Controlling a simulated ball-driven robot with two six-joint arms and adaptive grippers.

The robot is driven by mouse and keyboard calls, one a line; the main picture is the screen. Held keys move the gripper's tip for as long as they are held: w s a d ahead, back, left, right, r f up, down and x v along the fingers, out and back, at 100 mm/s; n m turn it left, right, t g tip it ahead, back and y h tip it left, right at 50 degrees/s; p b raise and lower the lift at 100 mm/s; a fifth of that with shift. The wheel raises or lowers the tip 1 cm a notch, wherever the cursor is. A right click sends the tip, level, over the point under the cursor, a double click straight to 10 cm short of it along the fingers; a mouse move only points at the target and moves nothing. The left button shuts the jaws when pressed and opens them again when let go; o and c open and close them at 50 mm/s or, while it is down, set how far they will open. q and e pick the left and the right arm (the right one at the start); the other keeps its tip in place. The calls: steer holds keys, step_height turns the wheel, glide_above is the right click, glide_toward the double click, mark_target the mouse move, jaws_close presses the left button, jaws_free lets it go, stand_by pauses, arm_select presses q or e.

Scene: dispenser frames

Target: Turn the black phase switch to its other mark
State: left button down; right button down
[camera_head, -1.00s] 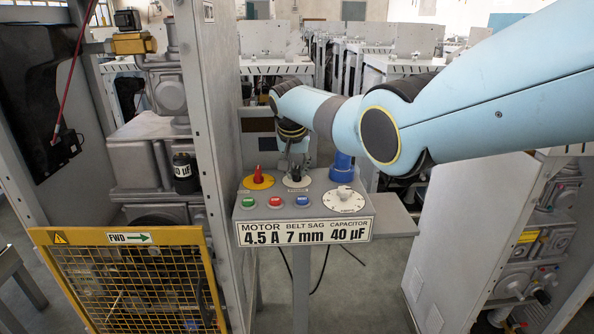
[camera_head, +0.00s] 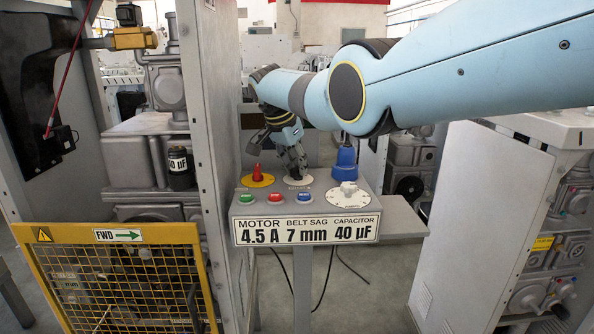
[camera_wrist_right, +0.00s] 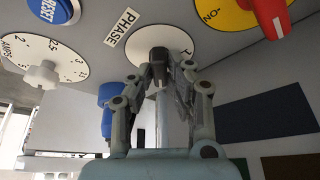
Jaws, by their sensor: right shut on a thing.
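The black phase switch (camera_wrist_right: 158,56) sits on a round white dial in the middle of the control box. In the right wrist view it is between the fingertips of my right gripper (camera_wrist_right: 160,72), beside the PHASE label (camera_wrist_right: 122,28). My right gripper is shut on it. In the head view my right gripper (camera_head: 297,172) comes down on the dial (camera_head: 298,182) from above and hides most of the switch. A mark 1 shows at the dial's edge in the wrist view; the other mark is hidden. My left gripper is not in view.
A red switch on a yellow disc (camera_head: 257,176) stands left of the dial. A white knob dial (camera_head: 347,198) and a blue part (camera_head: 345,161) are on the right. Green, red and blue buttons (camera_head: 274,198) line the front. A grey cabinet post (camera_head: 207,150) stands close on the left.

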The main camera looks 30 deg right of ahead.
stand_by(0.3)
steer(key=c, duration=1.3)
jaws_free()
steer(key=v, duration=1.2)
